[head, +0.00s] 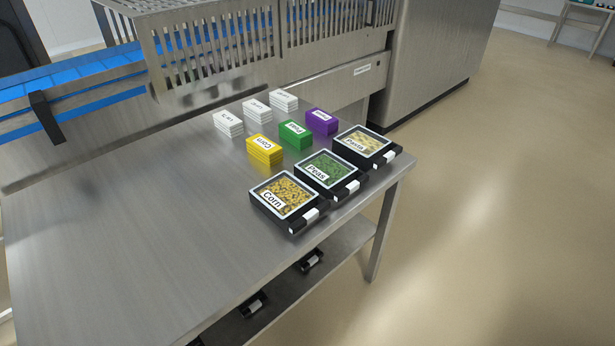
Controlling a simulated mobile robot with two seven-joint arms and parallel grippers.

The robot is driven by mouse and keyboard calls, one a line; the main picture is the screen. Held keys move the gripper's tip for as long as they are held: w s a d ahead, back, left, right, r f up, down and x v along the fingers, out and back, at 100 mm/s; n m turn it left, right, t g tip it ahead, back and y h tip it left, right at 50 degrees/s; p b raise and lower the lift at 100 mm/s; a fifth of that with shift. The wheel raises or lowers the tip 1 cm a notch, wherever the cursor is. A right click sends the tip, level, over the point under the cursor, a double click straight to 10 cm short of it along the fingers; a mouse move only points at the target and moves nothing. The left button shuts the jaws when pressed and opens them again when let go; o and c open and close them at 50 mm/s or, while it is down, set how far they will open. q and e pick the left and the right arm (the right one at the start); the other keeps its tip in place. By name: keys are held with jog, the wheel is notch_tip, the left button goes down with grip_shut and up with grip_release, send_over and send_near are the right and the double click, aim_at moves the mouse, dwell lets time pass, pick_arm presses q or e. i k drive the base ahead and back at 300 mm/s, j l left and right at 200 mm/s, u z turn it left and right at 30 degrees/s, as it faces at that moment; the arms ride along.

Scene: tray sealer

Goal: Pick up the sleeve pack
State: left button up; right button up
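Stacks that look like sleeve packs stand in two rows on the steel table. The front row has a yellow stack labelled Corn (264,151), a green stack (295,134) and a purple stack (321,122). Behind them are three white stacks, at the left (228,124), middle (256,111) and right (284,101), with labels too small to read surely. I cannot tell which one the task means. Neither of my grippers is in view.
Black trays of corn (284,200), peas (328,175) and pasta (366,146) line the table's right edge. The steel table (120,230) is clear at left. A slatted steel machine (210,45) and blue conveyor (70,75) stand behind. A lower shelf (335,255) holds black items.

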aim_at(265, 150)
jog(key=i+l+u, duration=0.2)
jog(key=l, duration=0.15)
jog(key=i+l+u, duration=0.2)
jog(key=l, duration=0.15)
jog(key=i+l+u, duration=0.2)
jog(key=l, duration=0.2)
jog(key=l+u, duration=0.2)
jog(key=l, duration=0.2)
jog(key=i+l+u, duration=0.2)
jog(key=l, duration=0.25)
jog(key=k, duration=0.1)
